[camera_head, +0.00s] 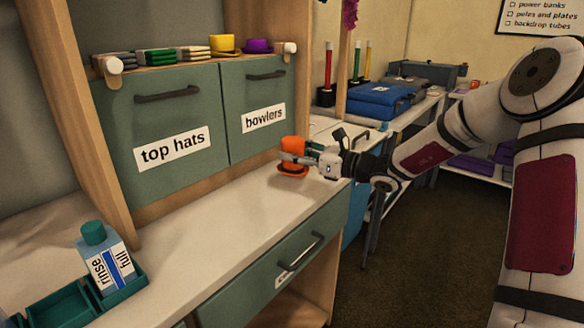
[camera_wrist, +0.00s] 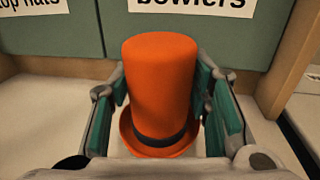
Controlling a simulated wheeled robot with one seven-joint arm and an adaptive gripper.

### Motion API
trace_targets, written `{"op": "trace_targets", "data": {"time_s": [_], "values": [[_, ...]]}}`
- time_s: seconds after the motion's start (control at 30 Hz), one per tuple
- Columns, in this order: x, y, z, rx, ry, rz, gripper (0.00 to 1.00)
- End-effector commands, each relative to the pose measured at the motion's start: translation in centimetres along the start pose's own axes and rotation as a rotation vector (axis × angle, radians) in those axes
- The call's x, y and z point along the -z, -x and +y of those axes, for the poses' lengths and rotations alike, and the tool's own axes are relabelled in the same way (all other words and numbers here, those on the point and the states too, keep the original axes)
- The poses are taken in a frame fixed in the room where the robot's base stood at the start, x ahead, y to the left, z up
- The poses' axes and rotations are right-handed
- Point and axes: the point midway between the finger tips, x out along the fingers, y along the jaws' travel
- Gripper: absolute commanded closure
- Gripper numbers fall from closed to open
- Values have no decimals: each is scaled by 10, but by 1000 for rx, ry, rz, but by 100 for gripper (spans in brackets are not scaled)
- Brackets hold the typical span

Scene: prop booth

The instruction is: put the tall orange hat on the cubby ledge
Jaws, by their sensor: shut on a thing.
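The tall orange hat (camera_head: 293,146) is upright at the right end of the white counter, with its brim down; I cannot tell whether the brim touches the counter. In the wrist view the hat (camera_wrist: 160,85) shows a dark band above its brim, between the two finger pads. My gripper (camera_head: 300,158) is shut on the hat's crown from the right; it also shows in the wrist view (camera_wrist: 166,100). The ledge (camera_head: 190,70) runs above the two green cubby doors and holds folded cloths, a yellow hat (camera_head: 223,44) and a purple hat (camera_head: 258,46).
The doors are labelled "top hats" (camera_head: 172,149) and "bowlers" (camera_head: 264,117) and are closed. A rinse bottle (camera_head: 108,262) stands in a green tray (camera_head: 62,308) at front left. The counter's middle (camera_head: 215,222) is clear. A wooden post (camera_head: 308,75) stands right of the doors.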

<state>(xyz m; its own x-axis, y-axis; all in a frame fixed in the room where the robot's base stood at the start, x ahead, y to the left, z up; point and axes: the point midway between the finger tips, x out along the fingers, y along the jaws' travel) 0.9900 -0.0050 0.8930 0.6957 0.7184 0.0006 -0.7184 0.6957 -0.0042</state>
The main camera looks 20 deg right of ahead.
Motion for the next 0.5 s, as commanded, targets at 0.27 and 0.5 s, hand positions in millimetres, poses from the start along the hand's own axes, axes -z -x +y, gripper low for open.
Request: {"op": "trace_targets", "data": {"time_s": [0.27, 0.5], "values": [[16, -10, -6, 1, -3, 1, 72], [37, -10, -5, 0, 0, 0, 72]]}}
